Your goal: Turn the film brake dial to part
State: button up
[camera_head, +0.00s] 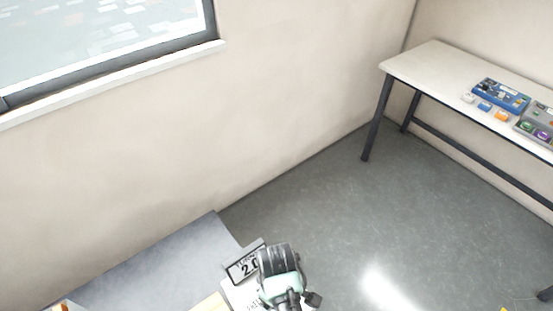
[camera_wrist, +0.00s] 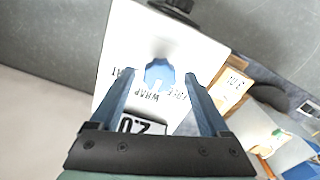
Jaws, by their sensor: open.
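The film brake dial (camera_wrist: 160,72) is a blue knob on a white panel (camera_wrist: 205,55) in the wrist view. Its white mark points down in the picture, toward the word WRAP. Other lettering, partly hidden by my fingers, stands left and right of WRAP. My gripper (camera_wrist: 160,78) is open, with one finger on each side of the dial; I cannot tell whether they touch it. In the head view my wrist covers the dial, and part of the white panel (camera_head: 236,294) shows beside it.
A display reading 2.0 (camera_head: 246,265) adjoins the panel. A grey surface (camera_head: 160,265) lies to the left. A white table (camera_head: 430,65) with a blue device (camera_head: 500,95) and small coloured blocks stands at the right. The floor between is clear.

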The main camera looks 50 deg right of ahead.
jog(key=shift+c, duration=0.2)
grip_shut()
dwell(0.3)
jog(key=shift+r+m+p, duration=0.15)
jog(key=shift+m+p, duration=0.5)
jog(key=shift+m, duration=0.25)
jog(key=m+p, duration=0.1)
jog(key=m, duration=0.2)
jog(key=shift+w+m+p, duration=0.1)
jog(key=shift+m+p, duration=0.2)
jog(key=shift+p, duration=0.05)
jog(key=m+p, duration=0.2)
jog(key=m, duration=0.4)
jog(key=shift+m, duration=0.4)
